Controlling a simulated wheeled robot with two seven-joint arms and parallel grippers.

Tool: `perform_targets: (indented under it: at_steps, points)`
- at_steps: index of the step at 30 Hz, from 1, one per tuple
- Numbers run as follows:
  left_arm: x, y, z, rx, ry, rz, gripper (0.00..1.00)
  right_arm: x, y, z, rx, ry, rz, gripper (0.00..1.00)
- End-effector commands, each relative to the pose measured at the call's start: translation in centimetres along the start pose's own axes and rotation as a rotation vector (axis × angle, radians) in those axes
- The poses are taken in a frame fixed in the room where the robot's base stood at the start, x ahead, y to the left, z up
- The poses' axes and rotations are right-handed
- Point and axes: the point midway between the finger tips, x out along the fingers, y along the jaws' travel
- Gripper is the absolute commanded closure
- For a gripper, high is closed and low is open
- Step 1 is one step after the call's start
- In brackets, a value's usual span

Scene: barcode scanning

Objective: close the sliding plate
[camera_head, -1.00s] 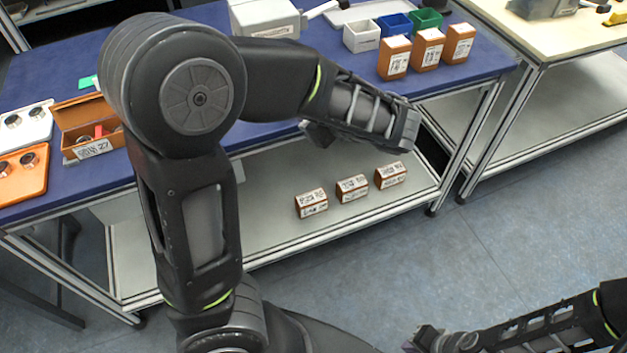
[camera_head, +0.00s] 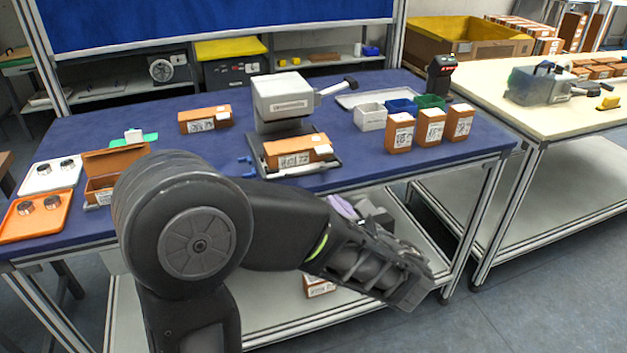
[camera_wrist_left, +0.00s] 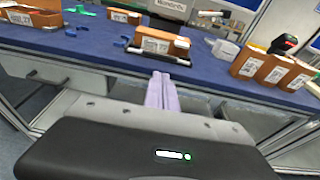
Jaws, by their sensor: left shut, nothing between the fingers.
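The sliding plate (camera_head: 335,162) is a dark plate that sticks out at the front of a grey-white press-like machine (camera_head: 283,97) on the blue table. An orange-brown labelled box (camera_head: 297,150) lies on it. In the left wrist view the plate's dark front edge (camera_wrist_left: 157,58) shows under the box (camera_wrist_left: 160,41), straight beyond the fingers. My left gripper (camera_head: 343,207) is in front of the table, apart from the plate, with its arm partly covering it in the head view. Its pale purple fingers (camera_wrist_left: 162,90) are shut and empty. My right gripper is not in view.
Labelled boxes (camera_head: 430,127) and small white, blue and green bins (camera_head: 370,116) stand right of the machine. Another box (camera_head: 204,119) lies left. An open box (camera_head: 113,165) and an orange tray (camera_head: 36,214) are at the far left. Blue clips (camera_head: 246,160) lie beside the plate.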

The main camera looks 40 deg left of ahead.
Motion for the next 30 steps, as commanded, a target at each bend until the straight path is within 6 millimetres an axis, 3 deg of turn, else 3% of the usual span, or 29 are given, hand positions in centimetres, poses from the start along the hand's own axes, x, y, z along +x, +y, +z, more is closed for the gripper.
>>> perform_targets:
  at_steps: [11, 23, 30]
  points:
    - [2.3, 0.3, -0.2, -0.003, 0.0, 0.007, 1.0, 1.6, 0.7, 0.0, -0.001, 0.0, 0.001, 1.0]
    - [4.6, 0.2, 0.2, -0.001, 0.0, 0.007, 1.0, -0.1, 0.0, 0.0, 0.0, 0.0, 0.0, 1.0]
    - [9.5, 0.2, 0.1, -0.002, -0.001, 0.005, 1.0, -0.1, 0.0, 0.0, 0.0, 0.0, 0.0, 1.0]
